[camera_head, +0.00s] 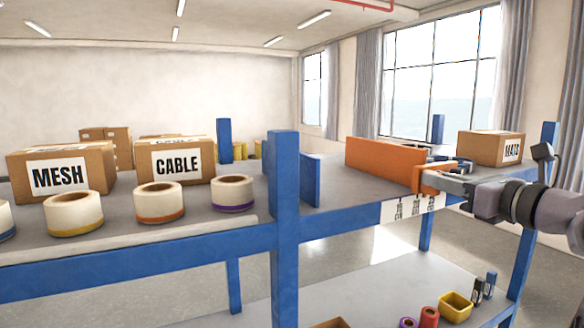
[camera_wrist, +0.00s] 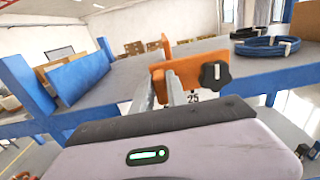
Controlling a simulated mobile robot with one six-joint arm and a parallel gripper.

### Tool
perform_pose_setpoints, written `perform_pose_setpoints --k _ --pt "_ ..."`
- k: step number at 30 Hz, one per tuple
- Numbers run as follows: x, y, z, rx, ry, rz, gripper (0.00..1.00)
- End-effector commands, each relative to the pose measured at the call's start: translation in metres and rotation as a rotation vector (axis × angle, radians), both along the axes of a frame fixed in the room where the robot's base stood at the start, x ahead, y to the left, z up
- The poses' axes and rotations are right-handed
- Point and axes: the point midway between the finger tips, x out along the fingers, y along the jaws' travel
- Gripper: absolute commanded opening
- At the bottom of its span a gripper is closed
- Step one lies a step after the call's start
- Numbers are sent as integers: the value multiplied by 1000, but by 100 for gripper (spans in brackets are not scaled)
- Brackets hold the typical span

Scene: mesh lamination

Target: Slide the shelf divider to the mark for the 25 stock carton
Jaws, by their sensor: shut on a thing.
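The orange shelf divider (camera_head: 383,159) stands upright on the grey upper shelf, right of the blue post. Its front clamp (camera_wrist: 190,68) with a black knob (camera_wrist: 215,75) shows in the wrist view. My gripper (camera_head: 428,178) is shut on the orange front part of the divider, at the shelf's front edge. Its two grey fingers also reach the orange part in the wrist view (camera_wrist: 162,85). A white label strip (camera_head: 400,209) with small marks hangs on the front edge below.
A blue panel (camera_head: 311,181) stands left of the divider. A carton (camera_head: 490,148) and dark cable coils (camera_wrist: 268,47) lie to the right. MESH (camera_head: 95,160) and CABLE (camera_head: 198,148) cartons and several tape rolls stand left of the blue post (camera_head: 284,230). Shelf between panel and divider is clear.

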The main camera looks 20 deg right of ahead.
Motion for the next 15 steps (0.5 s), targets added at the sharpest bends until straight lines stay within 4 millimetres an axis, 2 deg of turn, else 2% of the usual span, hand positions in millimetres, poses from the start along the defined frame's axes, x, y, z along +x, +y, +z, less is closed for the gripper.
perform_pose_setpoints --k 3,6,15 --pt "1 -21 5 3 -2 0 0" --pt "2 -30 3 1 -2 0 0" --pt "2 -32 0 0 -2 1 0"
